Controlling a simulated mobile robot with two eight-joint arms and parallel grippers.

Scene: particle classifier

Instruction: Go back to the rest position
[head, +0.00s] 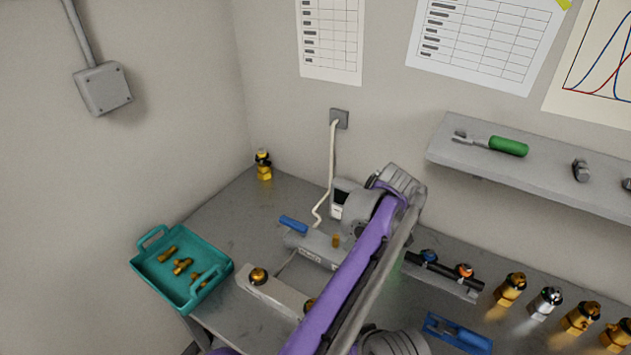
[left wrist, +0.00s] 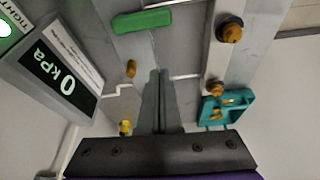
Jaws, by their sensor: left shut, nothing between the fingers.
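My left arm, purple and grey, reaches across the bench in the head view and covers part of it. In the left wrist view my left gripper (left wrist: 160,75) is shut and empty, its two narrow grey fingers together above the bench. In the head view its fingertips cannot be made out. A gauge with a display (head: 339,203) stands beside the arm; in the left wrist view it (left wrist: 62,75) reads 0 kPa, left of the fingers. A grey fixture (head: 318,249) with a blue handle (head: 293,224) lies close left of the arm. My right gripper is not seen.
A teal tray (head: 222,281) with brass fittings sits at the bench's left edge. A brass fitting (head: 264,167) stands in the back corner. Several fittings (head: 546,303) line the right side, below a wall shelf (head: 540,177). Bare bench (head: 230,215) lies between corner and tray.

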